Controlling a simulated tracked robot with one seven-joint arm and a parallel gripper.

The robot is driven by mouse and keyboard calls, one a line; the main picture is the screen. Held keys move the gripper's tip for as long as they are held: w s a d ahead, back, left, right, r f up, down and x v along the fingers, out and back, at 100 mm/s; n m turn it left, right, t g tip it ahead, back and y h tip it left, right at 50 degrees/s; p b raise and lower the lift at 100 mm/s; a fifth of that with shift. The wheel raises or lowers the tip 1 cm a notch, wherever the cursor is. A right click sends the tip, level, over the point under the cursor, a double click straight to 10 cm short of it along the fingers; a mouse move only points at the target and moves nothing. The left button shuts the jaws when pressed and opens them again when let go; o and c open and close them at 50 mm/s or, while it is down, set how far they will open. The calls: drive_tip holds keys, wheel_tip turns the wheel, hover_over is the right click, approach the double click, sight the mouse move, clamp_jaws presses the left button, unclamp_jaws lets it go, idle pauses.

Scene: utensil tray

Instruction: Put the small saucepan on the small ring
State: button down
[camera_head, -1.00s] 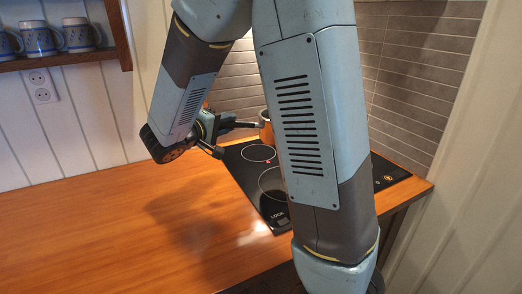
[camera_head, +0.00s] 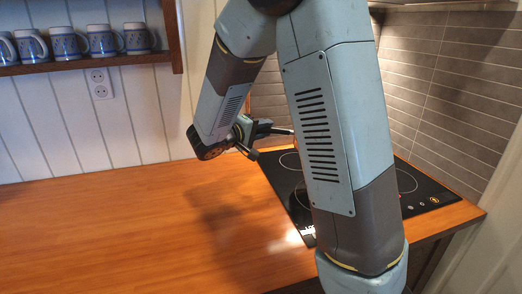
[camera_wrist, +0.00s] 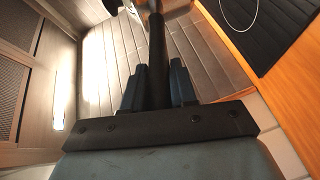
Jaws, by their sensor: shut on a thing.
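My gripper (camera_head: 273,143) is above the back left part of the black hob (camera_head: 448,199), partly behind my own arm in the head view. In the wrist view my gripper (camera_wrist: 157,78) is shut on the dark handle of the small saucepan (camera_wrist: 157,45). The handle runs up between the fingers to a dark shape at the top edge; the pan's body is hardly visible. In the head view my arm hides the pan. A ring at the back left of the hob (camera_head: 287,162) looks smaller than the front left one (camera_head: 298,196); my arm covers part of both.
The wooden worktop (camera_head: 120,230) is clear to the left of the hob. Tiled wall (camera_head: 450,90) stands close behind the hob. A shelf with several blue mugs (camera_head: 69,42) hangs at the upper left. Another ring (camera_head: 406,180) shows right of my arm.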

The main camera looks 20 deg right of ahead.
drive_tip(key=shift+w+f, duration=1.65)
drive_tip(key=shift+f, duration=0.2)
drive_tip(key=shift+w+f, duration=1.65)
drive_tip(key=shift+f, duration=0.25)
drive_tip(key=shift+w+f, duration=1.65)
drive_tip(key=shift+f, duration=0.2)
drive_tip(key=c, duration=0.9)
unclamp_jaws()
drive_tip(key=shift+a, duration=0.1)
